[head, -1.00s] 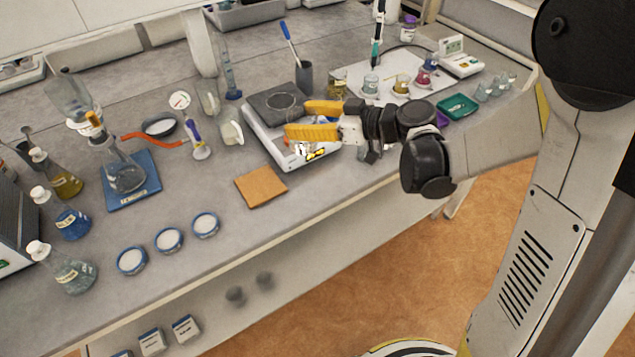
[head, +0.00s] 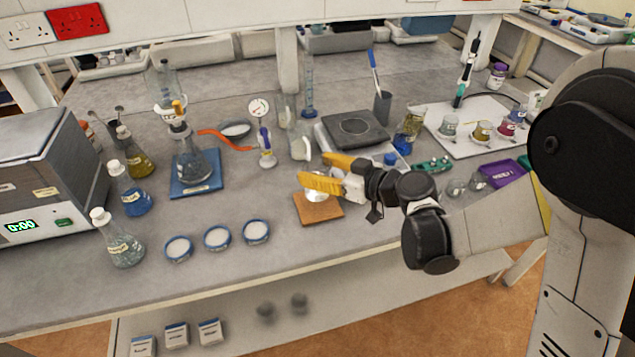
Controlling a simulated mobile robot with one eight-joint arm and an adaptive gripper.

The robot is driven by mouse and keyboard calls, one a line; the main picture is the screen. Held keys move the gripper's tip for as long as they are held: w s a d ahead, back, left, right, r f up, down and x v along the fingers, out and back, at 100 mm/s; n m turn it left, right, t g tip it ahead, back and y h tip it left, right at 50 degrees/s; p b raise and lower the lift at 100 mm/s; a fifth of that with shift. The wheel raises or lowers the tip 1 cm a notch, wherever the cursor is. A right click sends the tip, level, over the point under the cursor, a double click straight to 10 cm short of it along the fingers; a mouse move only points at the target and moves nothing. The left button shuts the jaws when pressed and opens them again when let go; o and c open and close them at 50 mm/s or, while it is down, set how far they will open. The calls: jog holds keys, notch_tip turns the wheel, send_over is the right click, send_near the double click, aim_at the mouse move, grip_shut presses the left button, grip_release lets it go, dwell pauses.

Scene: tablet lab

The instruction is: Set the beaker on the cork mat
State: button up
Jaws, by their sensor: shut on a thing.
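The cork mat (head: 330,214) is a tan square lying on the grey bench near its front edge. My gripper (head: 318,174), with yellow fingers, is over the mat's back part. It is shut on the beaker (head: 316,195), a clear glass thing that shows as a pale, shiny patch just below the front finger. The fingers hide most of the beaker. It is over the mat, but I cannot tell whether its base touches the cork.
A balance with a dark plate (head: 356,129) stands behind my gripper. Several blue-rimmed dishes (head: 217,237) lie left of the mat. A flask on a blue stand (head: 196,184) is farther left. A purple tray (head: 502,173) is at right. Bench left of the mat is partly clear.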

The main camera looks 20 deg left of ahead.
jog(key=shift+f+b, duration=0.75)
jog(key=shift+f, duration=1.1)
jog(key=shift+d, duration=0.1)
jog(key=shift+f, duration=0.1)
jog(key=o, duration=1.4)
jog(key=shift+c, duration=0.2)
